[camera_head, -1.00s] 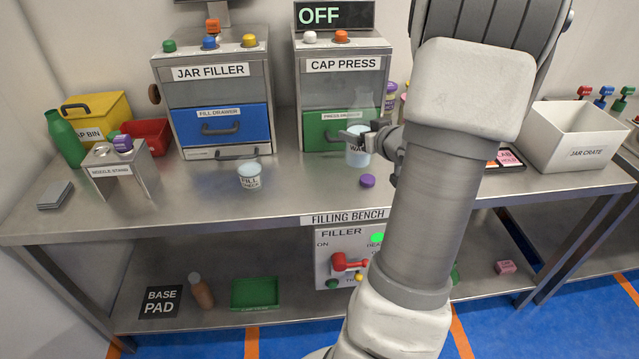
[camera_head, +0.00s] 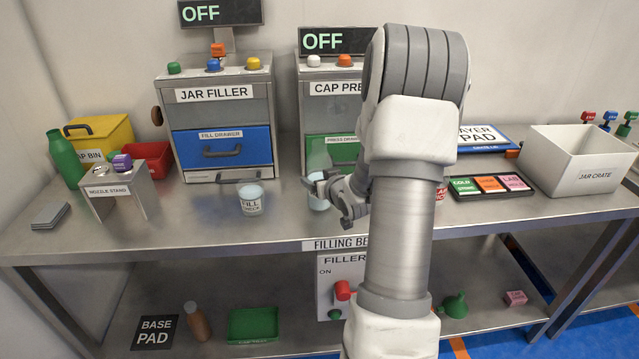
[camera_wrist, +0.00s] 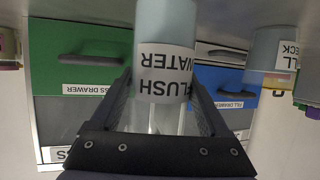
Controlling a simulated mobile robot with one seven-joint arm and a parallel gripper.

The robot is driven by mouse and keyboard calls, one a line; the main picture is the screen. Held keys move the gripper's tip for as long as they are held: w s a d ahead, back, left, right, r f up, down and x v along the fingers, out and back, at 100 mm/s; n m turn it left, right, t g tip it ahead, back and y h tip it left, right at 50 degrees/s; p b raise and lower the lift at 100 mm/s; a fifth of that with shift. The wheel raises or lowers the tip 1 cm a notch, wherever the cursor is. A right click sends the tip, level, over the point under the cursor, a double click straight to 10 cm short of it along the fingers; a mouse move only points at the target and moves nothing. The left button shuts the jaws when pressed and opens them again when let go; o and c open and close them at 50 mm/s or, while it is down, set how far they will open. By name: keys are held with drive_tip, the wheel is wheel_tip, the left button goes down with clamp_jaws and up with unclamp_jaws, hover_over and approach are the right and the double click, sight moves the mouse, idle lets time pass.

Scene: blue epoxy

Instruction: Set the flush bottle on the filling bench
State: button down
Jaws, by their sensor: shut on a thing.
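My gripper (camera_head: 333,190) is shut on the flush bottle (camera_head: 318,203), a pale blue vessel partly hidden by the fingers in the head view. In the wrist view the bottle (camera_wrist: 165,25) stands between the two fingers, its "FLUSH WATER" label upside down in the picture. The gripper holds it over the front middle of the filling bench (camera_head: 195,222), a grey metal top. I cannot tell whether the bottle's base touches the bench.
The "FILL CHECK" cup (camera_head: 251,200) stands to the left of the bottle, with bare bench between. The cap press (camera_head: 330,108) and jar filler (camera_head: 222,110) stand behind. The nozzle stand (camera_head: 118,190) is farther left; the jar crate (camera_head: 575,170) is at the right.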

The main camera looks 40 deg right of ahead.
drive_tip(key=shift+f, duration=0.35)
drive_tip(key=shift+f, duration=0.15)
unclamp_jaws()
drive_tip(key=shift+r, duration=0.2)
drive_tip(key=shift+r, duration=0.15)
drive_tip(key=p+v, duration=0.1)
drive_tip(key=v, duration=1.1)
